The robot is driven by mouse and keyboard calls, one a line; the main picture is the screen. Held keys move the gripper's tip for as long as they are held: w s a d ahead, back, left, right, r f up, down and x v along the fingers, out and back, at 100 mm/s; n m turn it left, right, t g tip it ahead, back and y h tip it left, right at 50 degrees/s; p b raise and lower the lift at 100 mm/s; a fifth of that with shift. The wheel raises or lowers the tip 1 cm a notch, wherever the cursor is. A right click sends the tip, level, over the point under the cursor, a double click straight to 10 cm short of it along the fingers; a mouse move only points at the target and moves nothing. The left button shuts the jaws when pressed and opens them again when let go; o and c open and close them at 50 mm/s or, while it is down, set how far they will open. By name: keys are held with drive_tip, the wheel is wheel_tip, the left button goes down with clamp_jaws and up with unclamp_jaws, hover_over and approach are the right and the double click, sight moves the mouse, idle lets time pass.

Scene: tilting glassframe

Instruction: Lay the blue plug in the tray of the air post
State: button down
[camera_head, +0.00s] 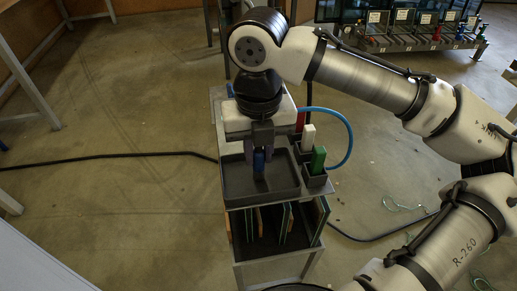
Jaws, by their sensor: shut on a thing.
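The blue plug (259,161) is between the fingers of my gripper (259,158), which points down and is shut on it. The plug hangs upright over the dark tray (240,187) on the near part of the air post's top. I cannot tell whether its lower end touches the tray floor. The air post (217,108) is a grey framed stand with a white block (233,118) behind the tray, partly hidden by my wrist. A blue hose (348,135) loops from its right side.
Right of the tray, small dark holders carry a green block (318,160), a white block (308,137) and a red piece (300,121). Glass panels (286,222) stand on a shelf below. A black cable (110,156) crosses the floor. A rack (420,42) stands at the back right.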

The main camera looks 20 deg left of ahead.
drive_tip(key=shift+f, duration=0.1)
drive_tip(key=shift+f, duration=0.15)
drive_tip(key=c, duration=1.3)
unclamp_jaws()
wheel_tip(320, 180, up, 13)
drive_tip(key=shift+f+p, duration=0.2)
drive_tip(key=shift+p, duration=0.85)
